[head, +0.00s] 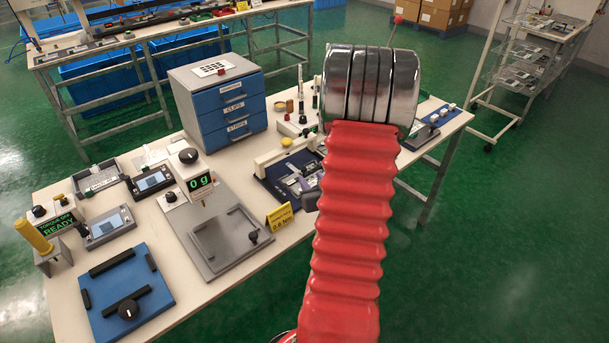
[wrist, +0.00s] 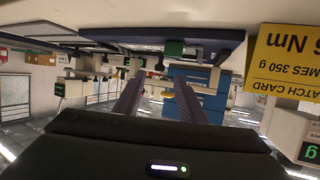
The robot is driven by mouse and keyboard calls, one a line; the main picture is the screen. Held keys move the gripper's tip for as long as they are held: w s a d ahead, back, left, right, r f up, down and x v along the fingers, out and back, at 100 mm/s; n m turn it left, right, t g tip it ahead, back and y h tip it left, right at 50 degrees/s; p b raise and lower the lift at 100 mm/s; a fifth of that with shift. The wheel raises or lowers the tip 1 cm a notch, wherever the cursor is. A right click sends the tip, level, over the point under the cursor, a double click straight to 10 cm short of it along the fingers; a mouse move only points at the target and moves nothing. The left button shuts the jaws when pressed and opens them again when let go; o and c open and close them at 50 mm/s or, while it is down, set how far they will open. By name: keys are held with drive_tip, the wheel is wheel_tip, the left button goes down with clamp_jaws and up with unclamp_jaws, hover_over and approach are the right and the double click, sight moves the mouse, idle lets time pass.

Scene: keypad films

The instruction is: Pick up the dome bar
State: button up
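I cannot tell for certain which part is the dome bar. A dark blue tray (head: 268,181) holds several small pale and grey parts, and a cream bar (head: 276,154) runs along its back left side. My gripper (head: 311,197) is at the tray's right front, mostly hidden behind my red arm. In the upside-down wrist view, the fingers of my gripper (wrist: 157,100) stand apart with nothing visible between them. A dark tray-like edge (wrist: 180,46) shows beyond the fingertips.
A yellow card (head: 279,216) stands left of my gripper; it also shows large in the wrist view (wrist: 285,62). A scale (head: 225,240) reading 0 g and a blue fixture (head: 122,290) are farther left. A blue drawer cabinet (head: 225,108) stands behind the tray.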

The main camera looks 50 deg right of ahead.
sight(305, 170)
drive_tip(key=shift+x, duration=1.95)
drive_tip(key=shift+r+x, duration=0.1)
drive_tip(key=shift+x, duration=1.2)
drive_tip(key=shift+r+x, duration=0.15)
drive_tip(key=shift+x, duration=1.15)
clamp_jaws()
